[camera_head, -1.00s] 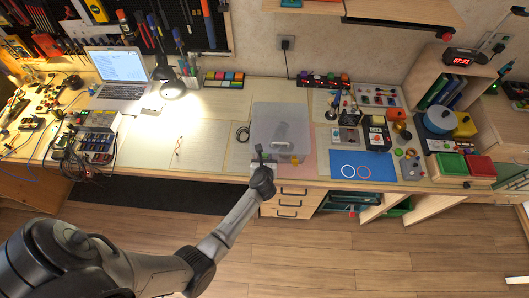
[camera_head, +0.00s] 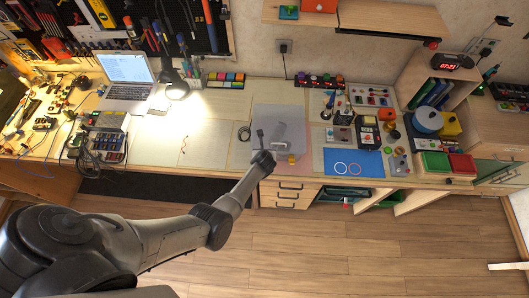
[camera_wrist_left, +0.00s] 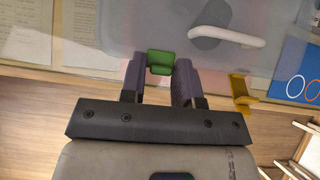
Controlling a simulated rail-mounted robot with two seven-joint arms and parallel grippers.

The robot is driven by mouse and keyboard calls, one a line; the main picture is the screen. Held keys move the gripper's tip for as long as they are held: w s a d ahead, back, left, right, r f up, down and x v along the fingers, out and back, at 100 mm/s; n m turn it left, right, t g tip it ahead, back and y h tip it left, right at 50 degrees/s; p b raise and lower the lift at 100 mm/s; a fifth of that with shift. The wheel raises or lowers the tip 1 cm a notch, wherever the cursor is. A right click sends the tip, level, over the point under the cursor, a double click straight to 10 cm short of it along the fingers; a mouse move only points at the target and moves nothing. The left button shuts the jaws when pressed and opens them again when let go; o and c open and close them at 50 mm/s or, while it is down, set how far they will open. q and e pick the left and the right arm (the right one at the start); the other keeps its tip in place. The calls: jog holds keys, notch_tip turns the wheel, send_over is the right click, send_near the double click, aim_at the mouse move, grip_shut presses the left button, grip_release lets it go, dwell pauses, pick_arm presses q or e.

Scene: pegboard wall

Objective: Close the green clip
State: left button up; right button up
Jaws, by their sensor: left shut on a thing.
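The clear plastic box (camera_head: 285,115) stands near the front edge of the desk, with a white handle (camera_wrist_left: 240,38) on its lid. The green clip (camera_wrist_left: 160,62) is at the box's near edge in the left wrist view. My left gripper (camera_wrist_left: 159,78) is shut on the green clip, with one dark finger on each side of it. A yellow clip (camera_wrist_left: 241,92) sits on the same edge to the right, also visible in the head view (camera_head: 291,159). In the head view, my left gripper (camera_head: 261,143) hides the green clip. Whether the green clip is latched is unclear. My right gripper is not in view.
A blue mat (camera_head: 353,162) with two rings lies right of the box. Drawers (camera_head: 285,193) are below the desk edge. The desk's middle left is mostly clear under the lamp (camera_head: 177,88).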

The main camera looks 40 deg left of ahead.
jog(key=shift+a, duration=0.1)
pick_arm(q)
jog(key=o, duration=0.8)
jog(key=shift+c, duration=0.2)
jog(key=shift+r, duration=0.1)
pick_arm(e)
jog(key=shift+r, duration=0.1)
